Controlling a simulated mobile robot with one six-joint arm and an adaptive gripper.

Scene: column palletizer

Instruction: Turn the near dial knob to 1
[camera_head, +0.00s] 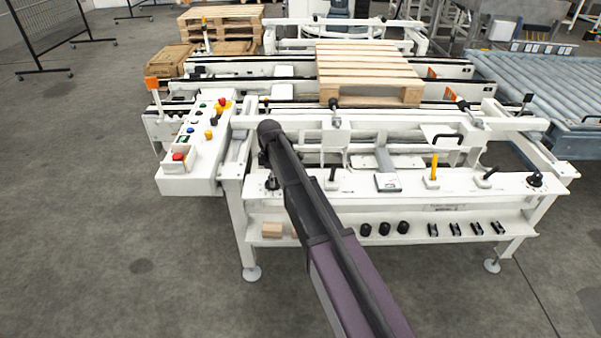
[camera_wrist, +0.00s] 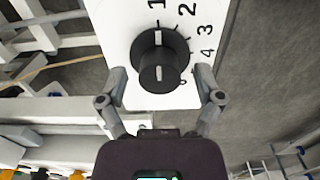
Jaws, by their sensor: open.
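The dial knob (camera_wrist: 156,56) is black and round on a white plate (camera_wrist: 122,22) with printed numbers in the wrist view. Its white line points up the picture, towards the 1; I cannot tell whether it lines up exactly. My gripper (camera_wrist: 161,78) is open, with one finger on each side of the knob in the picture. I see no finger touching it, and the depth gap is unclear. In the head view a black knob (camera_head: 272,184) sits at the left end of the white bench, beside my arm. My fingers are not clear there.
Another black knob (camera_head: 535,179) is at the bench's right end. Several levers, including a yellow one (camera_head: 434,167), stand between. A button panel (camera_head: 195,150) is at left. A wooden pallet (camera_head: 368,70) lies behind. Open floor surrounds the bench's front.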

